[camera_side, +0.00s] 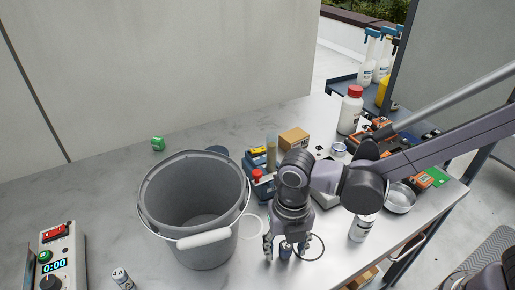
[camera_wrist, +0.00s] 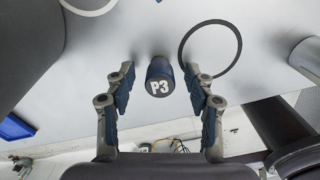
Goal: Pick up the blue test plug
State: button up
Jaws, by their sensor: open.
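The blue test plug (camera_wrist: 160,78) is a small dark blue cylinder with a white "P3" label on its top. It stands on the grey metal bench and shows in the wrist view between my open fingers. My gripper (camera_wrist: 160,100) points down, with one finger on each side of the plug and a gap on both sides. In the side view my gripper (camera_side: 285,246) is low over the bench, and the plug (camera_side: 286,249) shows partly between the fingers.
A grey bucket (camera_side: 163,215) with a white handle stands left of my gripper. A black ring (camera_wrist: 236,47) lies beside the plug. A white spray can (camera_side: 362,229) stands to the right. Boxes, bottles and tools crowd the back right. A control box (camera_side: 62,262) is at the far left.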

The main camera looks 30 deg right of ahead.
grip_shut()
jog(key=shift+r, duration=0.1)
dwell(0.4)
